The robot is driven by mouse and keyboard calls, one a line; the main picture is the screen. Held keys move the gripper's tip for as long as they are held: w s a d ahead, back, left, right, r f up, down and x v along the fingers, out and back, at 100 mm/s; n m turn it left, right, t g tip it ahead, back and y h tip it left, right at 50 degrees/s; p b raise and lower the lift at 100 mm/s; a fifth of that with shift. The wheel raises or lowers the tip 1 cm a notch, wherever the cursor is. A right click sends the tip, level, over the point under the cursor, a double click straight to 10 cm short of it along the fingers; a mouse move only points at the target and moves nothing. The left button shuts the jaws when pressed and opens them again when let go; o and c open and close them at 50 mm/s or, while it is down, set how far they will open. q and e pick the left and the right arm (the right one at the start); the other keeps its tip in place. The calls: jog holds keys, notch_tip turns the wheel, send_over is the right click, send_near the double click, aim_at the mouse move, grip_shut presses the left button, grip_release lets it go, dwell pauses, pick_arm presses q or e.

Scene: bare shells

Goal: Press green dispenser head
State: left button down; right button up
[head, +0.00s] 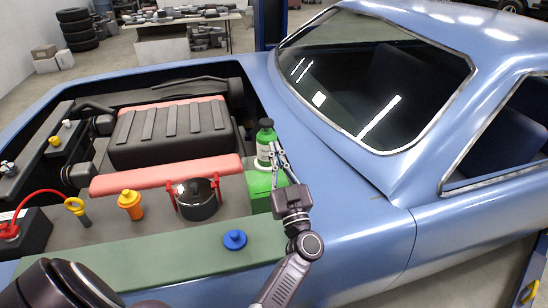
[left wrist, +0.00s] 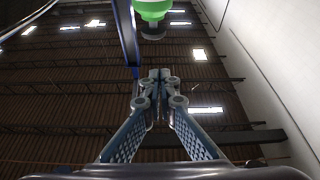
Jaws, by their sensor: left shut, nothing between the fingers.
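My left gripper (head: 275,148) is shut and empty. In the head view its fingertips overlap the bottle's right side, below the head; I cannot tell whether they touch. In the left wrist view the closed fingertips (left wrist: 158,76) point up the picture. A round green part with a grey disc (left wrist: 152,10) shows beyond them at the top edge, cut off. My right gripper is not in view.
The blue car's fender and windshield (head: 380,95) lie to the right. A black pot-like part (head: 197,199) with red clamps, an orange cap (head: 130,204) and a blue cap (head: 235,239) sit left of the gripper. A red bar (head: 165,175) runs behind them.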

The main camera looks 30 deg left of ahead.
aim_at(272, 124)
pick_arm(q)
jog(key=p, duration=0.1)
jog(key=w+d+r+m+p, duration=0.1)
jog(key=shift+w+r+p, duration=0.1)
jog(key=shift+r+p, duration=0.2)
jog(key=shift+p, duration=0.1)
jog(key=shift+a, duration=0.1)
jog(key=w+a+b, duration=0.2)
jog(key=w+a, duration=0.1)
jog(key=w+a+r+b, duration=0.1)
jog(key=w+a+b, duration=0.1)
jog(key=w+a, duration=0.1)
jog(key=shift+a+r+b, duration=0.2)
jog(key=shift+a+b, duration=0.1)
jog(key=shift+a, duration=0.2)
jog(key=shift+w+f+b, duration=0.1)
jog(key=shift+f+b, duration=0.6)
jog(key=shift+b, duration=0.15)
